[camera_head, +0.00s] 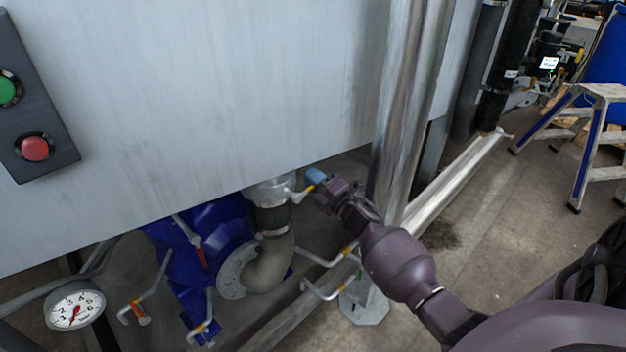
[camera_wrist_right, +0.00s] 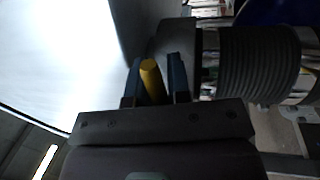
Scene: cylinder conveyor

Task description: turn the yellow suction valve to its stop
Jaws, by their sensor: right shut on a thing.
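The yellow suction valve handle (camera_wrist_right: 151,80) shows in the right wrist view as a short yellow rod between the two dark blue fingers of my right gripper (camera_wrist_right: 156,77). In the head view a small yellow piece of the handle (camera_head: 310,188) shows beside my right gripper (camera_head: 316,178), next to the pipe below the grey panel. The right gripper is shut on the handle. Its fingers and the arm hide part of the valve, so its exact angle is hard to tell. My left gripper is not in view.
The grey panel (camera_head: 230,110) hangs above the valve, and a shiny upright pipe (camera_head: 400,120) stands close to my right arm. A ribbed dark hose (camera_wrist_right: 255,62) is right of the fingers. A blue pump (camera_head: 185,265), a gauge (camera_head: 75,306) and several other small handles sit lower left.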

